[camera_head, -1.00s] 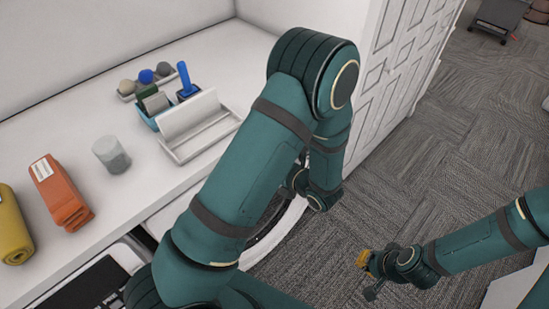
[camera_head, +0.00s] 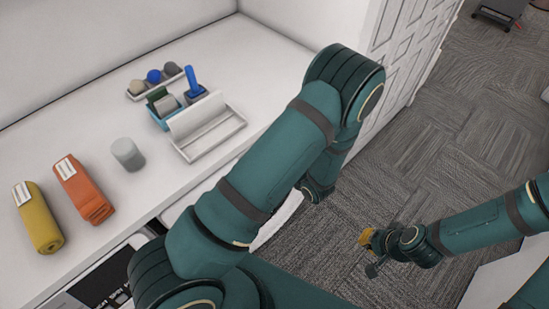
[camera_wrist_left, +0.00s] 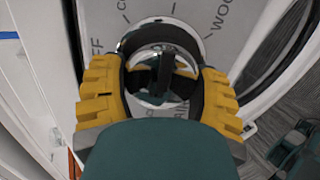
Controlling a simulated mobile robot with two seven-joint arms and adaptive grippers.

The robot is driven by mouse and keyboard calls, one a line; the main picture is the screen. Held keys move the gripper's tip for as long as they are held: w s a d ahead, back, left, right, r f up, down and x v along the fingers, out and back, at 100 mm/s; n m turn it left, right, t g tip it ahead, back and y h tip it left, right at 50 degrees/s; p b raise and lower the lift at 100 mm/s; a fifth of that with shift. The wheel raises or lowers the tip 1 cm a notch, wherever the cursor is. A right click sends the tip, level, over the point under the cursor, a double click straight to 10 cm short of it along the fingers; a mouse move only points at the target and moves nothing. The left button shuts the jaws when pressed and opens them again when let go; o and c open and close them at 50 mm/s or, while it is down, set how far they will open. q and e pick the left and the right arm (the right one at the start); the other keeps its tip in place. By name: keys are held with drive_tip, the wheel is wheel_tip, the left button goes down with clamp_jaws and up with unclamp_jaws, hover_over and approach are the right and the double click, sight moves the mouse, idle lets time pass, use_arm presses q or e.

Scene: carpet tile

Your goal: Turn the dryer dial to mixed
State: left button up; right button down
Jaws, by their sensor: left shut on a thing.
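In the left wrist view the dryer dial (camera_wrist_left: 158,46) is a round, shiny knob with a crossbar, set in a pale panel with printed words. "WOO" reads at upper right and "FF" at left; other labels are partly covered, and I cannot tell which one the dial points to. The yellow fingers of my left gripper (camera_wrist_left: 160,70) are shut on the dial from both sides. In the head view my left arm hides this gripper and the dial. My right gripper (camera_head: 368,250) hangs over the carpet, apart from the dryer, too small to tell its opening.
A white counter (camera_head: 130,210) holds a yellow roll (camera_head: 38,220), an orange roll (camera_head: 83,190), a grey cup (camera_head: 127,153), a blue caddy (camera_head: 160,118), a white rack (camera_head: 212,135) and a tray of balls (camera_head: 155,82).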

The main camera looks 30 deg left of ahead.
idle(0.3)
use_arm(q)
drive_tip(key=o, duration=1.2)
drive_tip(key=v, duration=1.2)
drive_tip(key=shift+r, duration=0.1)
